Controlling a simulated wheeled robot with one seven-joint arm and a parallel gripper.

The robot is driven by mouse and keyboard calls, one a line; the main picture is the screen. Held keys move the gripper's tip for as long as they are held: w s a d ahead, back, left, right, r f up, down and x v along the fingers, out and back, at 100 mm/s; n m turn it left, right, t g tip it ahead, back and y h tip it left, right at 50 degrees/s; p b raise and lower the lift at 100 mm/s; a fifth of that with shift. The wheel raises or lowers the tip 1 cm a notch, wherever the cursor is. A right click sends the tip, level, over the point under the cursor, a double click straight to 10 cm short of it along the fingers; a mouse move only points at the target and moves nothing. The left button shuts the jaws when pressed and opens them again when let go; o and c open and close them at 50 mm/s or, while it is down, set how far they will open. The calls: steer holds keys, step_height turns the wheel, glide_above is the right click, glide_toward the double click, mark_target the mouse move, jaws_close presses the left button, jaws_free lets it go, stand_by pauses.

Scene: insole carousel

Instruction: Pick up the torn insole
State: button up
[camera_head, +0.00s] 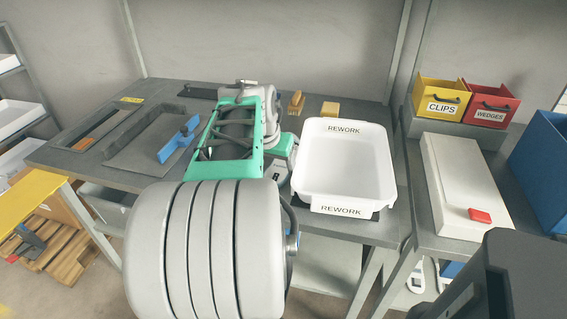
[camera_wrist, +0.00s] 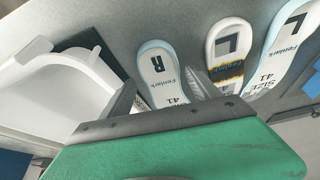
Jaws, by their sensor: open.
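In the wrist view the torn insole (camera_wrist: 228,50), marked L, lies at the top centre. A ragged dark and yellow band runs across its middle. A light insole marked R (camera_wrist: 162,68) lies to its left and another marked L (camera_wrist: 288,42) to its right; both have pale blue edges. My gripper (camera_wrist: 163,84) is open, with one finger left of the R insole and the other in front of the gap between it and the torn one. Nothing is visibly held. The insoles' lower parts are partly hidden by my gripper.
A white REWORK tray (camera_head: 381,163) stands on the bench (camera_head: 365,230), right of my arm. A blue-handled tool (camera_head: 180,139) lies left. Two wooden blocks (camera_head: 296,103) (camera_head: 330,109) stand behind. A yellow CLIPS bin (camera_head: 441,108) and red WEDGES bin (camera_head: 491,116) stand right.

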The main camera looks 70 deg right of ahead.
steer(key=x, duration=0.2)
steer(key=shift+f, duration=0.3)
steer(key=shift+c, duration=0.3)
steer(key=c, duration=1)
steer(key=shift+r, duration=0.1)
steer(key=shift+c, duration=0.2)
